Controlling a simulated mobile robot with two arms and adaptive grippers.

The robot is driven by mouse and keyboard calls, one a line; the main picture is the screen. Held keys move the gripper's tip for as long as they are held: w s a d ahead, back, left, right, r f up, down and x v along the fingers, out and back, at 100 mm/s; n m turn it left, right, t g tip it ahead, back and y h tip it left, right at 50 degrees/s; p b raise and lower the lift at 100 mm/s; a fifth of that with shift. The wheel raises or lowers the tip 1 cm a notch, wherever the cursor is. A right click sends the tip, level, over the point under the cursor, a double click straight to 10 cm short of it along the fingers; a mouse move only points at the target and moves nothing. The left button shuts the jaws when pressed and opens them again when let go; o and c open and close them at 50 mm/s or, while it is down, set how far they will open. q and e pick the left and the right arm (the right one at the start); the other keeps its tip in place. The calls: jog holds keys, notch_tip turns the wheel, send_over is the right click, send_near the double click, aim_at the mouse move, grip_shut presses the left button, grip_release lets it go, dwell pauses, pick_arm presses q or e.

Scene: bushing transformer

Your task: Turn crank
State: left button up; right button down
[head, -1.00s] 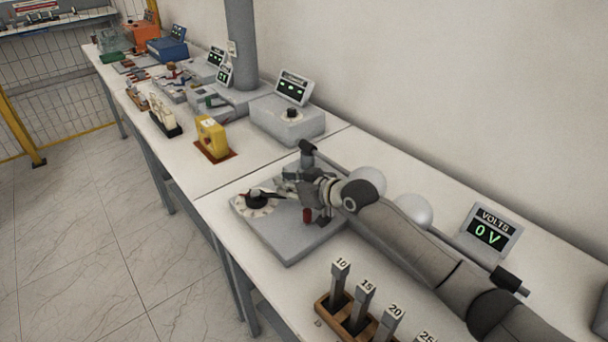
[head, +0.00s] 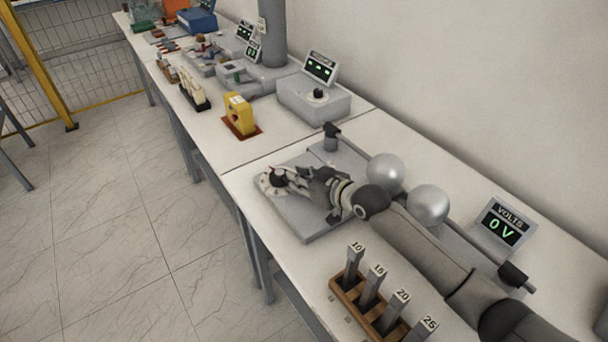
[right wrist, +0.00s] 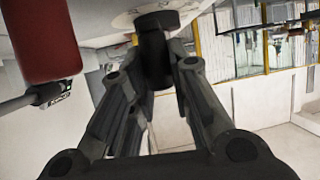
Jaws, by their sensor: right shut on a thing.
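A grey box (head: 314,227) stands on the near bench. A black knob (head: 279,176) sits on its round white dial (head: 264,186) at the left end. My right gripper (head: 292,178) reaches over the box from the right and is at the knob. In the right wrist view, its fingers (right wrist: 156,68) are shut on the black knob (right wrist: 156,24). A red cylindrical handle (right wrist: 42,36) and a metal rod (right wrist: 18,106) show at the left of that view, apart from the fingers. My left gripper is not in view.
Two grey spheres (head: 428,206) and a volts display (head: 500,229) reading 0 V stand behind my right arm. A wooden rack (head: 345,291) of numbered blocks is in front. A yellow device (head: 239,115) and a grey meter box (head: 314,101) stand farther along the benches.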

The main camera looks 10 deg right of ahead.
jog(key=shift+a, duration=0.15)
jog(key=c, duration=1.3)
grip_release()
jog(key=shift+a, duration=0.1)
jog(key=shift+s+d+r, duration=0.2)
jog(key=shift+s+d, duration=0.15)
jog(key=shift+d, duration=0.15)
jog(key=v, duration=1)
jog(key=shift+s+d+r, duration=0.1)
jog(key=shift+s+r, duration=0.15)
jog(key=shift+s, duration=0.1)
